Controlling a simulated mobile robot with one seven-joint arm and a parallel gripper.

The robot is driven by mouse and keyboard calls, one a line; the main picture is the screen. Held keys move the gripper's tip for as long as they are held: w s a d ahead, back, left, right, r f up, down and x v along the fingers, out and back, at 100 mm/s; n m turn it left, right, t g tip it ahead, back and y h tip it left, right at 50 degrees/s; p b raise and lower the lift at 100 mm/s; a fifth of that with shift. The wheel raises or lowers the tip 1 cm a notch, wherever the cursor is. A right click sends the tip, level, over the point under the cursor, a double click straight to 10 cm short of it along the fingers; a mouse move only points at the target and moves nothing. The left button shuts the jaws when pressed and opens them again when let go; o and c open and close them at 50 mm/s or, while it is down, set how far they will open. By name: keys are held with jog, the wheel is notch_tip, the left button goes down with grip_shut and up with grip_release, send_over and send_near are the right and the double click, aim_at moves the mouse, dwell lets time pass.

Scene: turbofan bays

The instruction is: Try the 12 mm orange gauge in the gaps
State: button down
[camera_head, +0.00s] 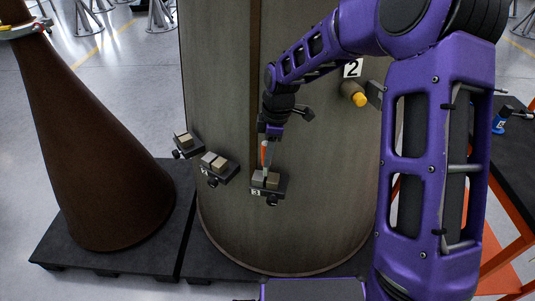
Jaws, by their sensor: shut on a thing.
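My gripper (268,138) is at the end of my purple arm, in front of the large grey-brown cylinder (225,215). It is shut on the orange gauge (264,155), which points downward. The gauge's lower end is at the pair of blocks on the right bracket (267,191), labelled 3. I cannot tell whether the tip is inside the gap or just above it. A middle bracket (215,173) with two pale blocks and a left bracket (186,147) with a similar block are on the same cylinder wall, to the left. Their gaps are too small to judge.
A yellow-ended knob (358,98) sticks out under a "2" plate (353,68) on the cylinder. A dark brown cone (95,160) stands on a black pallet (120,260) at left. A dark table (515,150) with a blue item (501,120) is at right.

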jog(key=shift+r+p, duration=1.5)
jog(key=shift+r, duration=0.8)
jog(key=shift+d, duration=0.1)
dwell(0.4)
